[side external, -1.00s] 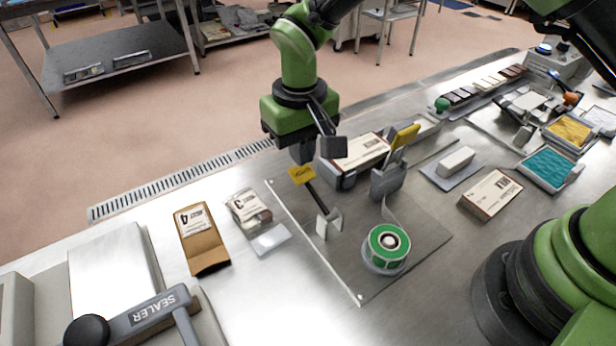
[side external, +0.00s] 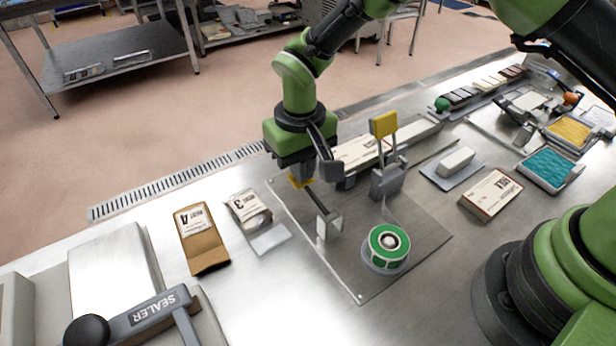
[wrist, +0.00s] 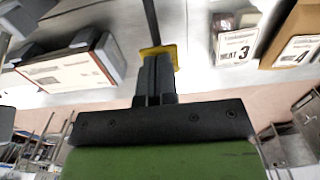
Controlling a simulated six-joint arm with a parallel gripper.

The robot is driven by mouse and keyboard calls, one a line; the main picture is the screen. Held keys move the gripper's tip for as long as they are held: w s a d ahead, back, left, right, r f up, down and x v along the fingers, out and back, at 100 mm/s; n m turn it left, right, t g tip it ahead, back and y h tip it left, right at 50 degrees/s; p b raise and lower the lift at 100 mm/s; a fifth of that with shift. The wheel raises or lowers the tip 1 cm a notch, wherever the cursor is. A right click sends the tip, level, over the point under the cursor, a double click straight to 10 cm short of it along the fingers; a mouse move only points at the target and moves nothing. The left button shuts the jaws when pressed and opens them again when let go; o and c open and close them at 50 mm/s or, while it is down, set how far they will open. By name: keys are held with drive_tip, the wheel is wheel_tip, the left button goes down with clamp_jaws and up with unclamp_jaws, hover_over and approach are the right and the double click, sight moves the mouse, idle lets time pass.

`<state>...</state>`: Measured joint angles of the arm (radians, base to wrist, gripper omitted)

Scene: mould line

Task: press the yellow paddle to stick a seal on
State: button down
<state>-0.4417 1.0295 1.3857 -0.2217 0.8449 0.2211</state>
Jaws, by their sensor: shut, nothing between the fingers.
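A yellow paddle (side external: 297,183) sits at the far end of a thin dark lever, close to the clear base plate (side external: 335,270). It shows in the wrist view (wrist: 173,50) around the fingertips. My gripper (side external: 301,176) is shut and empty, pointing down with its tips on the paddle, seemingly touching it. A second yellow plate (side external: 384,124) stands upright on a grey head (side external: 388,181). A roll of green seals (side external: 387,246) lies at the plate's front. A white labelled carton (side external: 358,152) lies behind the head, partly hidden; it shows in the wrist view (wrist: 62,72).
Left of the plate lie a pouch marked 3 (side external: 247,207) and a brown pouch marked 4 (side external: 202,238). A sealer (side external: 150,312) stands front left. Another labelled carton (side external: 490,194) and a white block on a pad (side external: 456,161) lie to the right.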

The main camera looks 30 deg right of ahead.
drive_tip(key=shift+f, duration=1.45)
drive_tip(key=shift+r, duration=5)
drive_tip(key=shift+d+r, duration=0.1)
drive_tip(key=shift+r, duration=0.1)
drive_tip(key=s+d+r+m+t+y, duration=0.15)
drive_tip(key=s+d+r, duration=0.25)
drive_tip(key=r, duration=0.4)
drive_tip(key=s+d+r+m+t, duration=0.1)
drive_tip(key=s+d+r+t, duration=0.2)
drive_tip(key=r, duration=0.4)
drive_tip(key=s+d+r+t, duration=0.1)
drive_tip(key=s+d, duration=0.2)
drive_tip(key=s, duration=0.3)
drive_tip(key=s+d+r+m+t, duration=0.1)
drive_tip(key=s+d, duration=0.2)
drive_tip(key=s, duration=0.4)
drive_tip(key=shift+s+d+r+t, duration=0.25)
drive_tip(key=shift+s+d+t, duration=0.05)
drive_tip(key=shift+t, duration=0.05)
